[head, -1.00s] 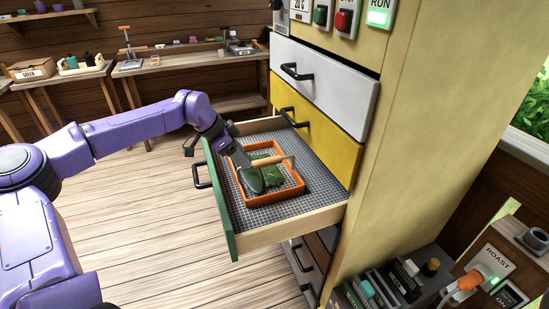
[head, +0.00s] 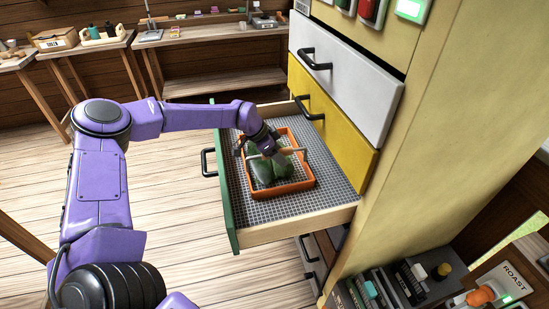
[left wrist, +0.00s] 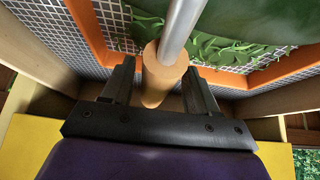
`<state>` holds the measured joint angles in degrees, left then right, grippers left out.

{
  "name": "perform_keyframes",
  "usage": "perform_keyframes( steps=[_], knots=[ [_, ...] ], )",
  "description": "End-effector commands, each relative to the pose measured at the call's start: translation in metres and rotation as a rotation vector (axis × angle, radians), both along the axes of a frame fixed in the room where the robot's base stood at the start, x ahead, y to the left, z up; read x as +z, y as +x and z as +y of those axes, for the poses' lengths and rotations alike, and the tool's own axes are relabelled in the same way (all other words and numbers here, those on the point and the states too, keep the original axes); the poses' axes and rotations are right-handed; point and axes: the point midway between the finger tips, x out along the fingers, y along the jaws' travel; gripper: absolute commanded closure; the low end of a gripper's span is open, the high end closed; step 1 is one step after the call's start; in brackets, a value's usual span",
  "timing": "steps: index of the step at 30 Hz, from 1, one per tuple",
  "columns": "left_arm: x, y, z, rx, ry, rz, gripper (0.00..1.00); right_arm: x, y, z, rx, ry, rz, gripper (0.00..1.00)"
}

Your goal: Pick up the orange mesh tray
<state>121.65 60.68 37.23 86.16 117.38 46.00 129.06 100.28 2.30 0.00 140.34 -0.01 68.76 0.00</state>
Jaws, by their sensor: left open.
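The orange mesh tray (head: 289,187) lies in the open drawer, with green leaves (head: 263,172) inside it. A tool with a wooden handle (head: 291,150) lies across the tray. The tray's orange rim (left wrist: 90,32) shows beyond the fingers, with a metal rod on the handle. I cannot tell whether the fingers touch anything. My right gripper is out of view.
The drawer (head: 290,230) has a green front, wooden sides and a grey mesh floor, bare around the tray. A yellow drawer (head: 335,130) and a white drawer (head: 350,80) are shut above it. A workbench (head: 210,38) stands at the back.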

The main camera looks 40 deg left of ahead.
Motion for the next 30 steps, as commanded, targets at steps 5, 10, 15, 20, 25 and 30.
perform_keyframes(
  steps=[5,10,15,20,25,30],
  knots=[
    [0.000,0.001,0.000,0.001,-0.001,-0.002,0.41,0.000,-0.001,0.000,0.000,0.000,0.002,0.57],
    [0.000,0.000,0.000,0.001,-0.001,-0.002,0.90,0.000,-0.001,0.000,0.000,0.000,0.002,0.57],
    [0.000,0.000,0.000,0.001,0.000,-0.003,1.00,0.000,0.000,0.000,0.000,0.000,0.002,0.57],
    [0.000,0.000,0.001,0.001,0.001,-0.002,1.00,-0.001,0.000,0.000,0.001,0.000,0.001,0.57],
    [0.005,0.001,0.001,0.002,-0.001,-0.005,1.00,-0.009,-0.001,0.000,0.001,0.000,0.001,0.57],
    [0.010,-0.013,0.013,0.004,-0.004,-0.006,1.00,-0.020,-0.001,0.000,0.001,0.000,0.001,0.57]
  ],
)
